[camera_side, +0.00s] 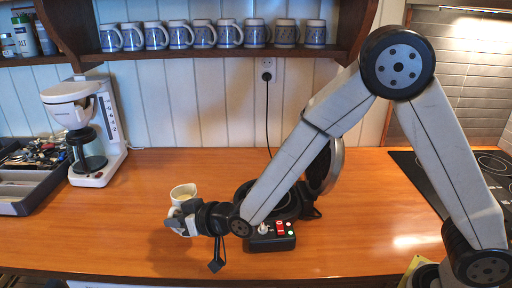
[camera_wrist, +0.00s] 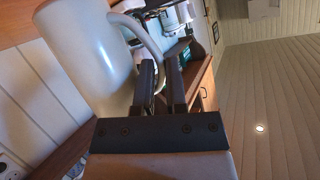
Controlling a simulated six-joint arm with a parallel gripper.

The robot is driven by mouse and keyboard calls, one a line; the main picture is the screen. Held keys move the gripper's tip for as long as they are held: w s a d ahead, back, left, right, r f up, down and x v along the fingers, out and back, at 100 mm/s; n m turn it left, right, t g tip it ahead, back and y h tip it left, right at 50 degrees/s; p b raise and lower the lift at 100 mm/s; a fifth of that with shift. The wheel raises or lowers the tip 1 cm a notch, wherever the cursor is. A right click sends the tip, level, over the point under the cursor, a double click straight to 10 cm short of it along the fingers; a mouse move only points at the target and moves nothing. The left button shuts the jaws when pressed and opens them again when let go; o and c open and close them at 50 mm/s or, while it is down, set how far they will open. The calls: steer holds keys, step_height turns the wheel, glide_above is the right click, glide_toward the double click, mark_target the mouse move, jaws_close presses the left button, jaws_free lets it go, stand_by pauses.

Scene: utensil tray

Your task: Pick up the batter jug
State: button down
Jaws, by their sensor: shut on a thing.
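The batter jug (camera_side: 183,191) is a small white jug with pale yellow batter showing at its open top. In the side view it is at the left end of my arm, over the middle of the wooden counter, roughly upright. My gripper (camera_side: 180,219) is at its lower right side. In the wrist view the jug (camera_wrist: 88,50) fills the upper left, and its curved handle passes between the two dark fingers of my gripper (camera_wrist: 161,75), which are shut on it. Whether the jug's base touches the counter is hard to tell.
A black waffle iron (camera_side: 270,203) with its lid (camera_side: 334,166) raised stands right of the jug. A coffee maker (camera_side: 90,130) and a utensil tray (camera_side: 35,200) are at the left. A stove top (camera_side: 405,160) is at the right. Mugs (camera_side: 180,36) line the shelf above. The front left counter is clear.

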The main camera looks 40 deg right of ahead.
mark_target(176, 207)
steer(key=shift+r, duration=1.65)
steer(key=shift+w+d, duration=0.1)
steer(key=shift+w, duration=0.05)
steer(key=shift+w+d+r+m+h, duration=0.15)
steer(key=shift+w+d+m+h, duration=0.45)
steer(key=shift+w, duration=0.1)
steer(key=w+d+f+m+h, duration=0.1)
steer(key=w+d+m+h, duration=0.2)
steer(key=d+m+h, duration=0.3)
steer(key=w+d+f+m+g+h, duration=0.1)
steer(key=w+d+m+h, duration=0.2)
steer(key=d+m+h, duration=0.3)
steer(key=shift+d+f+m+h, duration=0.2)
steer(key=shift+d+m+h, duration=0.15)
steer(key=shift+d, duration=2.55)
steer(key=shift+s+d+r, duration=0.1)
steer(key=shift+s+r, duration=0.05)
